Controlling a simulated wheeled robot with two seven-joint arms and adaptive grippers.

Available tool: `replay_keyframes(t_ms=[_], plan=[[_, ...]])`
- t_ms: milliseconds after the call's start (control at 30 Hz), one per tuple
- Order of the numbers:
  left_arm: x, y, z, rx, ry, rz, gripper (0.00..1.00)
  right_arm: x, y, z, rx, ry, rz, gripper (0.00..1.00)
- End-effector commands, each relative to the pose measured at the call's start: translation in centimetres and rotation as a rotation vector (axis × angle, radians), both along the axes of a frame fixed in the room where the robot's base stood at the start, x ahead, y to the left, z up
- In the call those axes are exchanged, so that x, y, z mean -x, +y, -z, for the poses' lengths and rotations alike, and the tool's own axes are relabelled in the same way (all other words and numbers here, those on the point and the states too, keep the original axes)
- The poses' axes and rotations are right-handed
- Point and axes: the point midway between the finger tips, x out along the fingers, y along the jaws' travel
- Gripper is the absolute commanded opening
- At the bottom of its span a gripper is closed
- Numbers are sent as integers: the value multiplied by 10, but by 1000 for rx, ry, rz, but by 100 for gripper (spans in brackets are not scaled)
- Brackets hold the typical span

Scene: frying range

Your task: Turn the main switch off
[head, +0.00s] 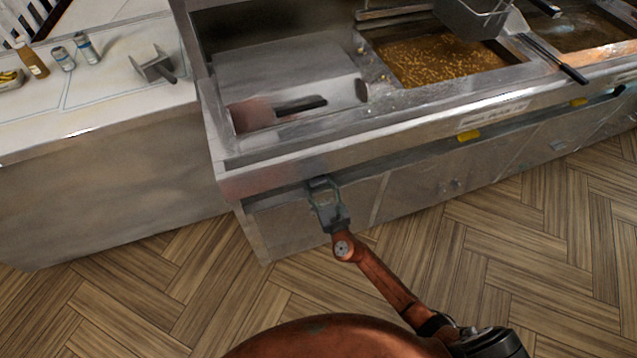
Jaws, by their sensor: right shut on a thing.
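My right gripper (321,190) is at the front of the steel fryer (290,164), just under its front ledge at the left end. Its fingers are shut on a small dark part on the front panel, which looks like the main switch. The fingers cover most of this part, so I cannot tell its position or any marking on it. My left gripper is not in view.
Fryer vats with brown oil (440,62) lie behind the ledge, with a basket (473,18) above. A black handle (553,58) sticks out over the front edge. A white counter (100,110) with bottles stands left. The wooden floor in front is clear.

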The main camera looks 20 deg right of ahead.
Motion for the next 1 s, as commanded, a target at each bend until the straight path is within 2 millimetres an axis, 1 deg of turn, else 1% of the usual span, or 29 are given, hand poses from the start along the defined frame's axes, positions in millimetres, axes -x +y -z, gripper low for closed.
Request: replay_keyframes(t_ms=[133,233,300,567,600,833,1000], plan=[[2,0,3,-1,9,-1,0,0,0,2,-35,2,0,26],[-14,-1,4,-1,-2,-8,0,0,0,3,-90,4,-1,26],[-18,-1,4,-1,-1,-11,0,0,0,3,-124,5,-1,26],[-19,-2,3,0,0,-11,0,0,0,0,-134,6,-1,26],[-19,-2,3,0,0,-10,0,0,0,0,-134,6,-1,53],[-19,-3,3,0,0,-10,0,0,0,0,-132,5,0,68],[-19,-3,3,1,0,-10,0,0,0,0,-132,5,0,68]])
